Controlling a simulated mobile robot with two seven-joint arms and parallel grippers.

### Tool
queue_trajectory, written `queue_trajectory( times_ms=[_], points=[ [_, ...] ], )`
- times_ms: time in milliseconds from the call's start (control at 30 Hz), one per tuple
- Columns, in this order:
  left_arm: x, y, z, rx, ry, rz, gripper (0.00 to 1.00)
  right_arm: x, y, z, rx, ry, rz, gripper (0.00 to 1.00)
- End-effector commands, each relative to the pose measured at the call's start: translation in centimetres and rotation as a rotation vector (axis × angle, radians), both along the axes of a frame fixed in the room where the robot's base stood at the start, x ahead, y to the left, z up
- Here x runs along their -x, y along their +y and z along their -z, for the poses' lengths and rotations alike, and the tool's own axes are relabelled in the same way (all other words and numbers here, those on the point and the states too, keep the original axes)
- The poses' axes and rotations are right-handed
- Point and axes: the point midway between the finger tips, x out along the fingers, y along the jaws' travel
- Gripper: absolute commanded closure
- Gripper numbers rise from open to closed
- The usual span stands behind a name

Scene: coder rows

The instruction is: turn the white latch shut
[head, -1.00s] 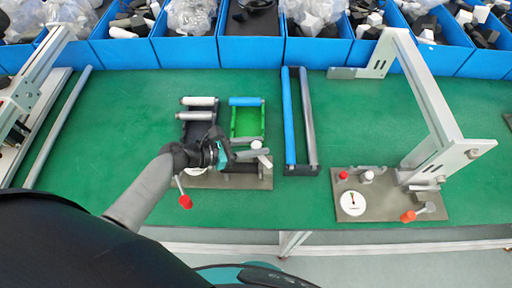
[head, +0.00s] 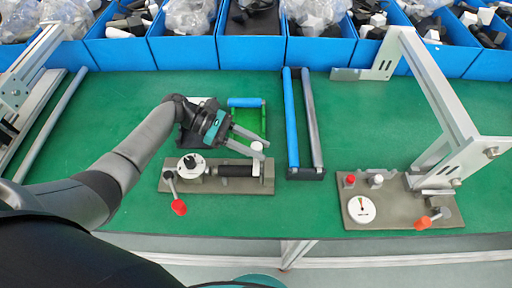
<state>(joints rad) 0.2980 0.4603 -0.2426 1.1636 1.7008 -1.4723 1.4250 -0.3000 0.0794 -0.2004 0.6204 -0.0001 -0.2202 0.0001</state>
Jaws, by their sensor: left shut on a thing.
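The white latch (head: 257,147) is a small white knob at the right end of the grey fixture plate (head: 262,184), left of centre in the head view. My left gripper (head: 264,149) reaches it from the upper left, with one finger on each side. It is shut on the latch, which is partly hidden by the fingers. On the same plate are a black cylinder (head: 236,171), a white dial (head: 190,166) and a red-tipped lever (head: 179,207). My right gripper is not in view.
A green tray with a blue roller (head: 245,102) lies behind the gripper. A rack of blue and grey bars (head: 291,120) stands close to the right. A second fixture plate (head: 402,211) sits further right under a white frame (head: 440,90). Blue bins (head: 186,52) line the back.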

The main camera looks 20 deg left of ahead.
Motion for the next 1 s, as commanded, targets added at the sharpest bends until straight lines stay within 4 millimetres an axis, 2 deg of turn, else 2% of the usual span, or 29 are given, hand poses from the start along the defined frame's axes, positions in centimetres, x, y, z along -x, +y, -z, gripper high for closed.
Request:
queue_trajectory(
  times_ms=[533, 567, 800, 1000],
  points=[
    [0.06, -0.07, 0.07, -0.001, 0.000, 0.024, 1.00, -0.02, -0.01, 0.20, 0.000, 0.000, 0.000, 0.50],
    [0.06, -0.07, 0.07, -0.001, 0.000, 0.024, 0.63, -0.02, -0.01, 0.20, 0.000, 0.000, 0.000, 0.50],
    [0.04, -0.06, 0.06, -0.001, 0.001, 0.022, 0.36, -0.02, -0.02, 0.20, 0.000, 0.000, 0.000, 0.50],
    [0.03, -0.05, 0.04, 0.000, 0.001, 0.022, 0.36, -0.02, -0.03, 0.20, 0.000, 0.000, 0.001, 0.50]
  ],
)
